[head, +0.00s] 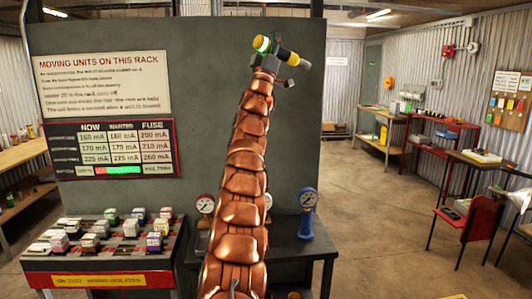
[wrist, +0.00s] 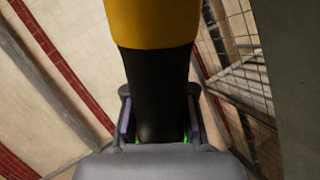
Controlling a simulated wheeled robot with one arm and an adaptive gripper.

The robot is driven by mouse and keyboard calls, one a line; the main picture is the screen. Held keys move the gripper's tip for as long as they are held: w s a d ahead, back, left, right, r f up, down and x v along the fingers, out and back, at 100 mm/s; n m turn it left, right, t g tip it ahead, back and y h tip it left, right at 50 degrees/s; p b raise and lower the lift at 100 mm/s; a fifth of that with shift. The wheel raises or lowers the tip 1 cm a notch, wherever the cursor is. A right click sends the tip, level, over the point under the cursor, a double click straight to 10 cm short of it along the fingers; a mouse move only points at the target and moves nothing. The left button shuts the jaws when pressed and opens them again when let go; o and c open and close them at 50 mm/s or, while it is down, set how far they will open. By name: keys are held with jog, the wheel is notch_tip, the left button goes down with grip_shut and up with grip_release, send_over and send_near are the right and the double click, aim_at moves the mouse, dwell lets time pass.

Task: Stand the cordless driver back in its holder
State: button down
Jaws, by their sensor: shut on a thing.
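The cordless driver, with a yellow body (head: 289,55) and dark parts, is held high at the end of my copper-coloured arm in the head view. My gripper (head: 268,58) is up there in front of the grey panel, well above the table. In the wrist view my gripper (wrist: 159,115) is shut on the driver's black section, with the yellow part (wrist: 152,20) beyond it at the top. The driver is tilted in the head view. I cannot make out its holder; my arm hides part of the table.
A dark table (head: 312,248) carries gauges, including a blue one (head: 308,200). A rack of several coloured units (head: 100,235) stands at left, below a sign (head: 100,85). The floor (head: 385,220) between is clear.

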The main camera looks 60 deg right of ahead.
jog(key=w+d+f+m+t+y, duration=0.15)
jog(key=d+f+y, duration=0.25)
jog(key=f, duration=0.6)
jog(key=w+d+f+m+y, duration=0.2)
jog(key=w+d+f+y, duration=0.15)
jog(key=f, duration=0.65)
jog(key=s+a+f+m+y, duration=0.1)
jog(key=a+f, duration=0.3)
jog(key=f, duration=0.6)
jog(key=s+a+f+y, duration=0.1)
jog(key=a+f+y, duration=0.3)
jog(key=f, duration=0.7)
jog(key=shift+f+m+g+b, duration=0.2)
jog(key=shift+m+g+b, duration=0.15)
jog(key=shift+g+b, duration=0.1)
jog(key=shift+s+r+y+p, duration=0.15)
jog(key=shift+y+p, duration=0.1)
jog(key=shift+p, duration=0.25)
notch_tip(320, 180, down, 13)
jog(key=b, duration=0.5)
jog(key=shift+f+b, duration=0.3)
jog(key=shift+f, duration=1.3)
jog(key=c, duration=0.9)
grip_release()
